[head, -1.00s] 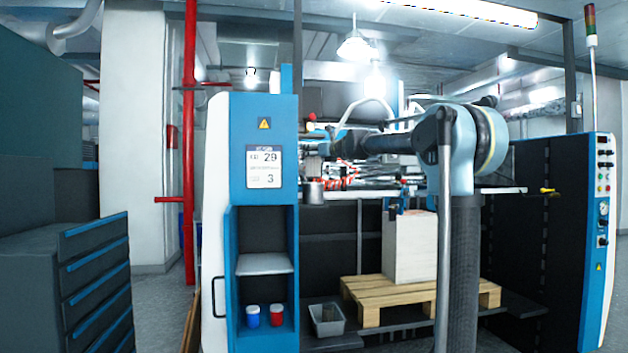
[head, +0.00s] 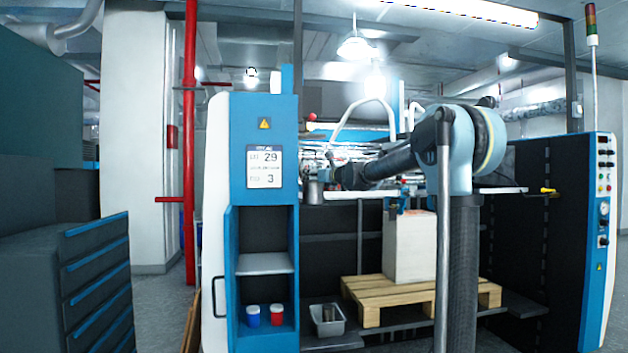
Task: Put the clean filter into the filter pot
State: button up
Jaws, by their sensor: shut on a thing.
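The filter pot (head: 313,192) is a small grey metal cylinder beside the blue panel, at the level of the machine's ledge. My gripper (head: 311,173) is small and blurred just above the pot, close to its mouth. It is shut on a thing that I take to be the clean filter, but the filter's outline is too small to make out. I cannot tell whether it is inside the pot or just over it. A grey tray (head: 341,326) on the low shelf holds a small grey cylindrical thing (head: 328,314).
The blue panel (head: 283,150) stands close left of the pot. Blue and red jars (head: 252,316) are in its lower bay. A white stack (head: 410,250) on a wooden pallet (head: 372,292) stands under my arm. Drawers (head: 95,280) are at far left.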

jog(key=o, duration=1.3)
jog(key=shift+o, duration=0.2)
jog(key=v, duration=1.2)
jog(key=s+d+f+n+g+h, duration=0.35)
jog(key=s+f+n+g, duration=0.35)
jog(key=s+f+n, duration=1.2)
jog(key=s+d+f+n+g+h, duration=0.1)
jog(key=s+d+f+n+h, duration=0.1)
jog(key=s+d+f, duration=0.4)
jog(key=s+d+f+n+g+h, duration=0.2)
jog(key=s+d+f, duration=0.4)
jog(key=s+f, duration=0.5)
jog(key=s+d+f+n+g+h, duration=0.1)
jog(key=s+d+f+n+h, duration=0.3)
jog(key=s+f, duration=0.5)
notch_tip(320, 180, down, 3)
jog(key=d+n, duration=0.1)
jog(key=d, duration=0.1)
jog(key=shift+d+f+g, duration=0.2)
jog(key=shift+d+g, duration=0.15)
jog(key=shift+g, duration=0.05)
